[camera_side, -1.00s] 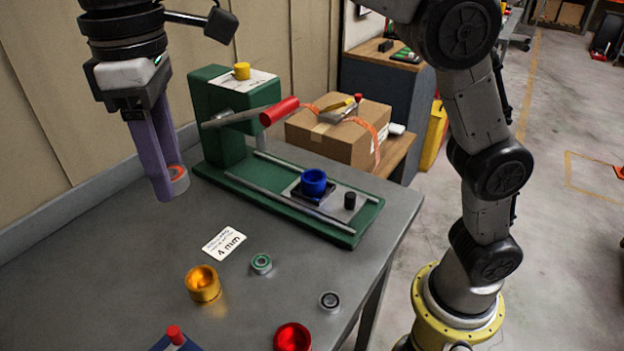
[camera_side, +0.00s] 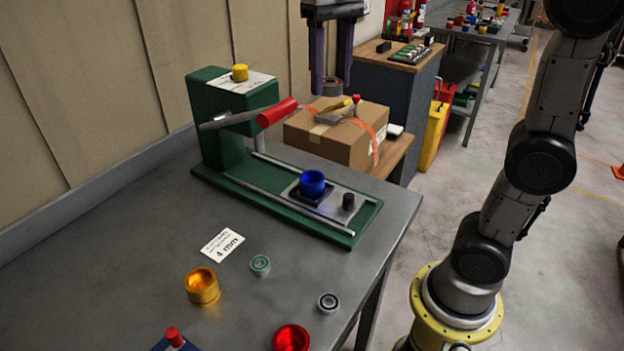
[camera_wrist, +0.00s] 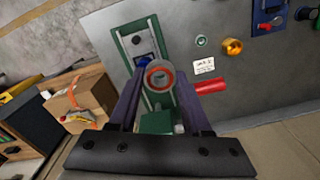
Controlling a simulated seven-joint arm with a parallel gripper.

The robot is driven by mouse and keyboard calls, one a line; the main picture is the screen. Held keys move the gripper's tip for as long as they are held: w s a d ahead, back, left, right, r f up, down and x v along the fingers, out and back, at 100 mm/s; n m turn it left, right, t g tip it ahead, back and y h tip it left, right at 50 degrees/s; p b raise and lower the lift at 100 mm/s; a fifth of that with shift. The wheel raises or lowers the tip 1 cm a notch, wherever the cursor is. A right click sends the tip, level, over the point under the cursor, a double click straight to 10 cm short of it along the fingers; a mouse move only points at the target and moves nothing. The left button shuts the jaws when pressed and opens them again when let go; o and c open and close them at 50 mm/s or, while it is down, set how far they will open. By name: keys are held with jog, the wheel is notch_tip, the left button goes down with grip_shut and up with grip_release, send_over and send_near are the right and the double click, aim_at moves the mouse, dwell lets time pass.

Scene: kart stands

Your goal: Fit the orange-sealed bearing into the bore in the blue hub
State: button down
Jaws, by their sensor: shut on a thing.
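The orange-sealed bearing (camera_wrist: 160,76) is held between the two purple fingers of my gripper (camera_wrist: 160,84) in the wrist view. In the side view my gripper (camera_side: 332,86) is high up near the top, with the bearing (camera_side: 332,87) at its fingertips. The blue hub (camera_side: 313,183) sits upright on the plate of the green press, below and apart from the bearing. In the wrist view the hub (camera_wrist: 144,62) is mostly hidden behind the bearing. Its bore shows only partly in the side view.
The green press (camera_side: 222,128) has a red-handled lever (camera_side: 277,112). A cardboard box (camera_side: 336,135) stands behind it. A gold hub (camera_side: 202,286), a green-sealed bearing (camera_side: 260,265), a dark-sealed bearing (camera_side: 328,302) and a red hub (camera_side: 291,338) stand on the bench.

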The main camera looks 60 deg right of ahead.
jog(key=s+d+f+m, duration=0.1)
jog(key=s+d+m, duration=0.3)
jog(key=s+d, duration=0.15)
send_over(312, 180)
jog(key=f, duration=2)
jog(key=shift+s+f, duration=0.3)
jog(key=shift+f, duration=0.05)
jog(key=f, duration=0.3)
jog(key=shift+w+d, duration=0.1)
jog(key=shift+w, duration=0.25)
jog(key=shift+f, duration=0.5)
jog(key=shift+f, duration=0.1)
